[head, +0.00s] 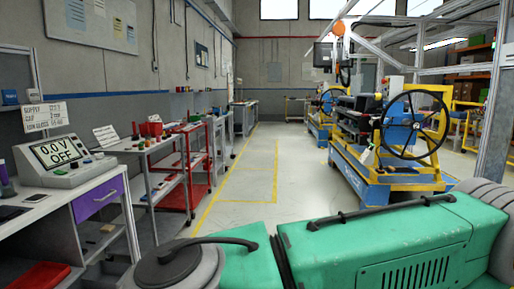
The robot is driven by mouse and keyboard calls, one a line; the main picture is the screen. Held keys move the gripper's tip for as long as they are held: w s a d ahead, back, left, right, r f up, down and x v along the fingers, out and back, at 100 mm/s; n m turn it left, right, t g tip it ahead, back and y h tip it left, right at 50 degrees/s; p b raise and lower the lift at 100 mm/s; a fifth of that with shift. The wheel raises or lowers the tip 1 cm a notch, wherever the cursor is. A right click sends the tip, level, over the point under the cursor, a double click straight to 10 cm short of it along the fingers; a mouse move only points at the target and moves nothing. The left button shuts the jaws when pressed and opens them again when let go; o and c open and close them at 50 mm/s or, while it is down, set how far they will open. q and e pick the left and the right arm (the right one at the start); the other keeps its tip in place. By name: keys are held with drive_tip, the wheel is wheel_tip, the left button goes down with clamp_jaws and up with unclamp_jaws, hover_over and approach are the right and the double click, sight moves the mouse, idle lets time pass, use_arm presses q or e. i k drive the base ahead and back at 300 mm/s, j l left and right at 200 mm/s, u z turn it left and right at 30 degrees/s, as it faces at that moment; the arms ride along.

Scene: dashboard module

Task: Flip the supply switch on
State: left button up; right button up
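A pale grey supply console (68,180) stands on the workbench at the left. Its tilted display (60,152) reads "0.0 V OFF". Small controls (90,158) show on the console beside and below the display, but they are too small for me to tell which is the supply switch or how it is set. A white label card (44,117) with "SUPPLY" as its top line stands behind the console. Neither of my grippers is in view.
The workbench (30,215) has a purple drawer (97,198). A green housing (380,245) with black handles fills the foreground. More benches and a red cart (200,160) line the left wall. Blue-and-yellow machines (390,165) stand right. The middle floor (290,175) is clear.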

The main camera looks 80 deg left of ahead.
sight(59, 172)
drive_tip(key=u, duration=3.95)
